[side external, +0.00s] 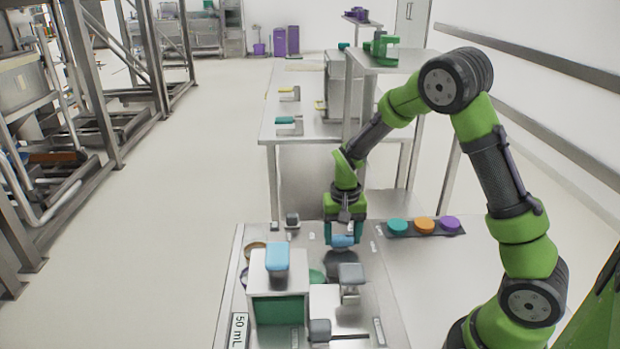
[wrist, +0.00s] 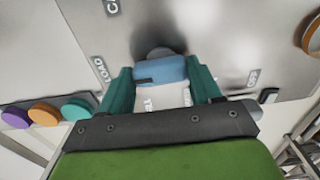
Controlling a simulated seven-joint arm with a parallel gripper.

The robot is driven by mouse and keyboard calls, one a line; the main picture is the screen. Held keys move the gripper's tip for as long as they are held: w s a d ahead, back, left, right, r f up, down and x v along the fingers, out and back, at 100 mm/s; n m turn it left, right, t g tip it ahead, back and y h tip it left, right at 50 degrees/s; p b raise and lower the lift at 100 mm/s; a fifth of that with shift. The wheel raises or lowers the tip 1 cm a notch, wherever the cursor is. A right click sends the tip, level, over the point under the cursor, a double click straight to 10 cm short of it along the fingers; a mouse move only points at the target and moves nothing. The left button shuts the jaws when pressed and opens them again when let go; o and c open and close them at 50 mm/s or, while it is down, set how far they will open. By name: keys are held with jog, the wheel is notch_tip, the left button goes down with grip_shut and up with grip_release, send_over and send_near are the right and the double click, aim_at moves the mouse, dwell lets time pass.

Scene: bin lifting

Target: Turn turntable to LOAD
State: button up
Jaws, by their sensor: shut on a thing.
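My gripper (side external: 343,230) points down over the metal worktop, its teal fingers shut on a blue handle (side external: 343,241). In the wrist view the fingers of my gripper (wrist: 161,80) sit on both sides of the blue handle (wrist: 160,69). A dark round part (wrist: 160,52) shows just beyond the handle, and also below it in the side view (side external: 341,258). A LOAD label (wrist: 100,70) lies left of the handle in the wrist view. Another label (wrist: 252,78) lies to the right, its text hard to read. My fingers and the handle hide much of the turntable, so its pointing direction is unclear.
A white and green box (side external: 278,308) with a blue top handle (side external: 277,256) stands left of my gripper. A grey handle (side external: 351,273) is close in front. Teal (side external: 397,226), orange (side external: 424,223) and purple (side external: 450,223) discs sit on a dark strip to the right.

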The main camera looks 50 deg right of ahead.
aim_at(342, 235)
dwell(0.4)
jog(key=o, duration=1.1)
jog(key=shift+c, duration=0.2)
notch_tip(342, 235, up, 17)
jog(key=s+a+r+n+t+y, duration=0.1)
jog(key=s+a+r+n+t, duration=0.1)
jog(key=s+a, duration=0.3)
jog(key=s+a+r+n+t+y, duration=0.1)
jog(key=s+a+t, duration=0.4)
jog(key=s, duration=0.5)
jog(key=shift+s+a+r+n, duration=0.15)
jog(key=shift+a+r+n, duration=0.05)
jog(key=shift+r+n, duration=0.75)
